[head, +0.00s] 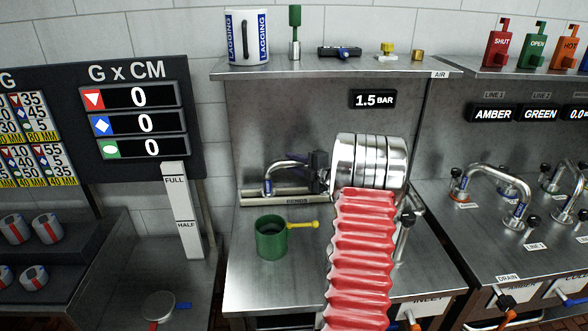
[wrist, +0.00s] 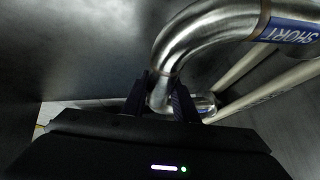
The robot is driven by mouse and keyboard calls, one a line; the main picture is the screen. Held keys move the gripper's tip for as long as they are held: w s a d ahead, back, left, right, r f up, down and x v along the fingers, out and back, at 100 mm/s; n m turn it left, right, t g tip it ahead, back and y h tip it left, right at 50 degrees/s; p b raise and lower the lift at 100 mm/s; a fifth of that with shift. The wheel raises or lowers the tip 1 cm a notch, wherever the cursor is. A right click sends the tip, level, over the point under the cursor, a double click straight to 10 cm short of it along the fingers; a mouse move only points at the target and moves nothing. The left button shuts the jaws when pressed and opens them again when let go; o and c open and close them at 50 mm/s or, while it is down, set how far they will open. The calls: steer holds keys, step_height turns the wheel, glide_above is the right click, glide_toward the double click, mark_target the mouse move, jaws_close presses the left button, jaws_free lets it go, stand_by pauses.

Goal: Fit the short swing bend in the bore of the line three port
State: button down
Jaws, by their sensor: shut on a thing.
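The short swing bend (head: 283,166) is a shiny curved steel pipe at the bends rack. In the wrist view the bend (wrist: 205,38) shows a blue band reading SHORT. My gripper (head: 315,168) is at the bend's right end. In the wrist view my gripper's fingers (wrist: 160,98) are shut on one leg of the bend. The bend's other leg hangs over the rack (head: 285,198) in the head view; I cannot tell if it touches.
A green cup (head: 271,238) with a yellow handle stands on the bench before the rack. Fitted pipe bends (head: 497,188) stand on the right bench. A shelf (head: 330,68) with a lagging roll (head: 247,38) runs above. My red-sleeved arm hides part of the bench.

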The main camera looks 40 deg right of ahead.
step_height(320, 180, up, 10)
stand_by(0.6)
stand_by(0.4)
steer(key=w+a+f+n+y, duration=0.2)
steer(key=w+a, duration=0.1)
steer(key=a, duration=1)
steer(key=w+a+f+n+y, duration=0.1)
steer(key=w+a+f+y, duration=0.15)
steer(key=a, duration=1.05)
steer(key=s+a+f+n+g+y, duration=0.1)
steer(key=s+a+f+y, duration=0.1)
steer(key=a, duration=1)
steer(key=s+a+f+n+g+y, duration=0.1)
steer(key=s+a+f+n+y, duration=0.1)
steer(key=a, duration=1.1)
steer(key=shift+s, duration=0.4)
